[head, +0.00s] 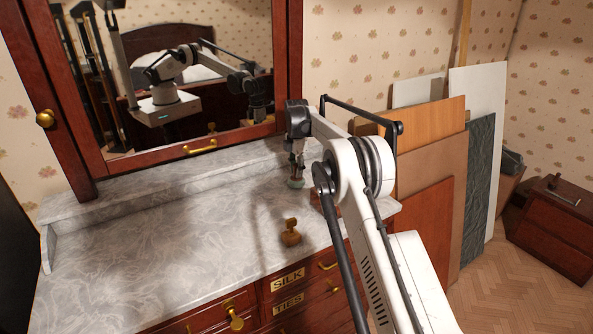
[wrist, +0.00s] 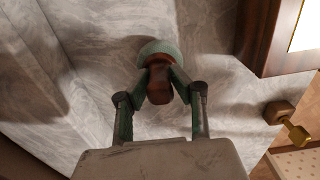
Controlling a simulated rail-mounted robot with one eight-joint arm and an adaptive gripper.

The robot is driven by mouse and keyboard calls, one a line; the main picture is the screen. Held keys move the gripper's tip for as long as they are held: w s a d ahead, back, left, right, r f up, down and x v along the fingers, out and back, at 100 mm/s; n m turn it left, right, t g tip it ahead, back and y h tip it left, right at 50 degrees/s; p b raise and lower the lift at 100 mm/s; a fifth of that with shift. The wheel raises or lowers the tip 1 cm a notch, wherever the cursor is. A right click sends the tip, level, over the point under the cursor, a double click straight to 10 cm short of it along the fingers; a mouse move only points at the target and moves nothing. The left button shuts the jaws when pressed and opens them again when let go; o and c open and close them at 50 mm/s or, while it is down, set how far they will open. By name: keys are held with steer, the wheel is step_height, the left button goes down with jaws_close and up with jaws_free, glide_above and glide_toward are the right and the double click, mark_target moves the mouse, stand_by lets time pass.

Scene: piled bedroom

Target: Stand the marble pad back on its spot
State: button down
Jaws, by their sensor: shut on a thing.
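The marble pad, as I take it, has a pale green rounded base (wrist: 157,49) and a brown grip (wrist: 159,84). My gripper (wrist: 160,80) is shut on the brown grip, with a finger on each side. In the head view, my gripper (head: 297,172) points down over the right part of the grey marble dresser top (head: 150,255). The pad's green base (head: 295,184) shows just below the fingers, at or close above the marble; I cannot tell whether it touches. No marked spot for it is clear.
A small wooden piece with a brass knob (head: 290,236) stands near the dresser's front edge. A mirror (head: 200,65) and raised marble ledge (head: 150,178) border the back. A dark wooden edge (wrist: 255,35) lies right of the pad. Leaning boards (head: 430,170) stand beyond. The left marble is clear.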

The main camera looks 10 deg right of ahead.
steer(key=shift+f+b, duration=0.3)
steer(key=shift+f, duration=0.2)
steer(key=c, duration=1.4)
jaws_free()
steer(key=shift+c, duration=0.2)
steer(key=shift+r, duration=0.1)
steer(key=shift+r+p, duration=1.55)
steer(key=shift+r, duration=2.4)
